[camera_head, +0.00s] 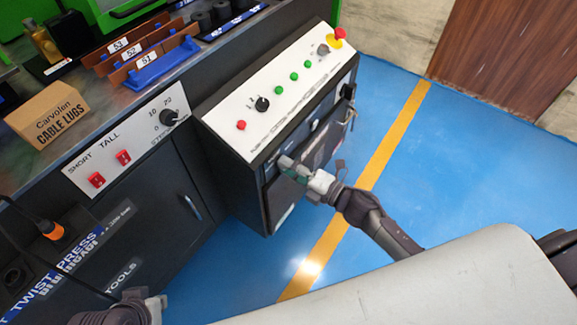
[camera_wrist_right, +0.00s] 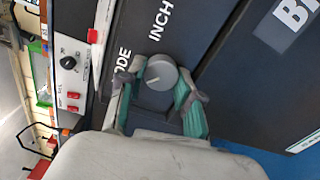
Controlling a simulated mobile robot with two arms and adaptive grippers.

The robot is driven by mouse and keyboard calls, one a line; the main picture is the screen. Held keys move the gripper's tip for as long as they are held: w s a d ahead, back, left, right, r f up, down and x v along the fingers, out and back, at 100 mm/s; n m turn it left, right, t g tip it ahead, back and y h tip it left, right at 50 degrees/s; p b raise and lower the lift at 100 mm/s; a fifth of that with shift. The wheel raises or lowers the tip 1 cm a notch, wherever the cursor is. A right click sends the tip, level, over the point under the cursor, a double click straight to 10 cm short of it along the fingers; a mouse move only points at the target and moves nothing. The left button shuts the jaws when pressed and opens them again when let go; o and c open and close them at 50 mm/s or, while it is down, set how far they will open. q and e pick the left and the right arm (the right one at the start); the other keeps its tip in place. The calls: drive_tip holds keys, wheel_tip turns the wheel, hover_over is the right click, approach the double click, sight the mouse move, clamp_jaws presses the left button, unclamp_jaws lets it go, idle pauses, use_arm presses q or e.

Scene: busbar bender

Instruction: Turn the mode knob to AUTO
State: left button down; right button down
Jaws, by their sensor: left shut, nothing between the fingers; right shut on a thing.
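The mode knob (camera_wrist_right: 160,72) is a round grey dial with a pale pointer line, on a dark panel in the right wrist view. Beside it is white lettering, "INCH" and a partly covered word ending in "ODE". My right gripper (camera_wrist_right: 158,85) is shut on the knob, with one green-padded finger on each side. In the head view my right gripper (camera_head: 290,168) is at the dark front face of the control console (camera_head: 225,117), and the knob is hidden there. My left gripper (camera_head: 150,305) is shut and empty at the bottom left, partly cut off by the picture edge.
The console's white sloped top carries a black knob (camera_head: 262,104), green buttons, a red button (camera_head: 241,125) and a red emergency stop (camera_head: 340,33). A workbench panel with red switches (camera_head: 97,179) stands at the left. Blue floor (camera_head: 460,170) is clear at the right.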

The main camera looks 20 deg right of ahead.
drive_tip(key=shift+f, duration=0.1)
drive_tip(key=c, duration=0.8)
unclamp_jaws()
drive_tip(key=shift+o, duration=0.2)
